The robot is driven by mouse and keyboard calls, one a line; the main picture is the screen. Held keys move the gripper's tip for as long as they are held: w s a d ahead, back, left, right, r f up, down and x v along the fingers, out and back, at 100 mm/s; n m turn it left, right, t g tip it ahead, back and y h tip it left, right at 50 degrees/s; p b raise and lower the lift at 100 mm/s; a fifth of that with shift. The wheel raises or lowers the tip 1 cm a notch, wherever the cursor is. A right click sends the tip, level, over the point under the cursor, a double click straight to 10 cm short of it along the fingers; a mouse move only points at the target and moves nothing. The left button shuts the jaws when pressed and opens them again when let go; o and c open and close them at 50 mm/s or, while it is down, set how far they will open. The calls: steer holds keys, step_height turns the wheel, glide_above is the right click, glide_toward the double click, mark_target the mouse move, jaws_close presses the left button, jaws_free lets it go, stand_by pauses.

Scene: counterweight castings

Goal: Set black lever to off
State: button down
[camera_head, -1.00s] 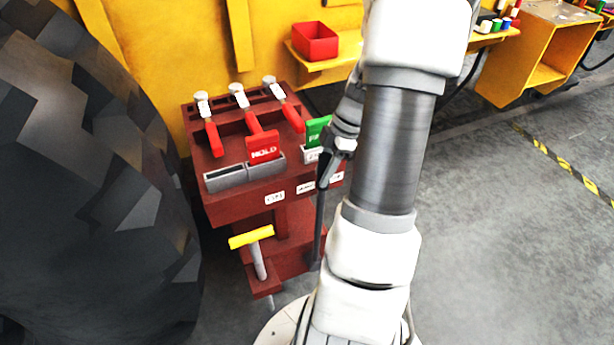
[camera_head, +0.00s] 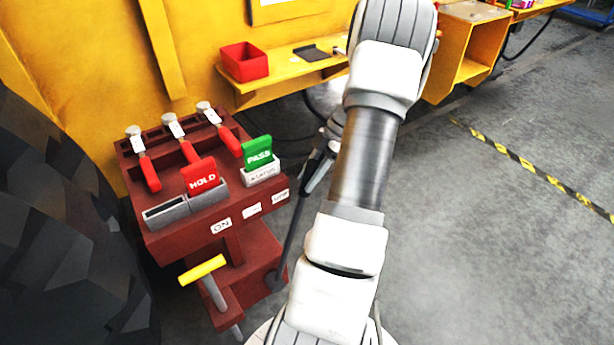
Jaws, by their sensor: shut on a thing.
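The black lever (camera_head: 293,233) rises from a pivot low on the right side of the dark red stand (camera_head: 250,246) and leans to the right. Its upper end is at my gripper (camera_head: 317,168), which is shut on it; the arm partly hides the fingers. The stand's front edge carries white labels: an ON label (camera_head: 221,226) at left, a middle label (camera_head: 252,211) too small to read, and a right label (camera_head: 280,196) that I cannot read surely. The lever stands to the right of the right label.
The stand bears red-handled clamps (camera_head: 148,172), a red HOLD card (camera_head: 201,178), a green PASS card (camera_head: 257,153) and a yellow T-handle (camera_head: 202,270). A dark faceted mass (camera_head: 60,215) is at left. A red bin (camera_head: 245,62) sits on a yellow shelf. Floor at right is clear.

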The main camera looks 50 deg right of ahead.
steer(key=shift+s+d, duration=0.15)
steer(key=shift+d, duration=0.3)
steer(key=c, duration=0.8)
jaws_free()
steer(key=shift+d+f, duration=0.1)
steer(key=shift+f, duration=0.05)
steer(key=shift+o, duration=0.2)
steer(key=shift+r, duration=0.35)
steer(key=p+v, duration=0.4)
steer(key=v, duration=1.2)
steer(key=shift+r, duration=0.4)
steer(key=shift+s+d, duration=0.1)
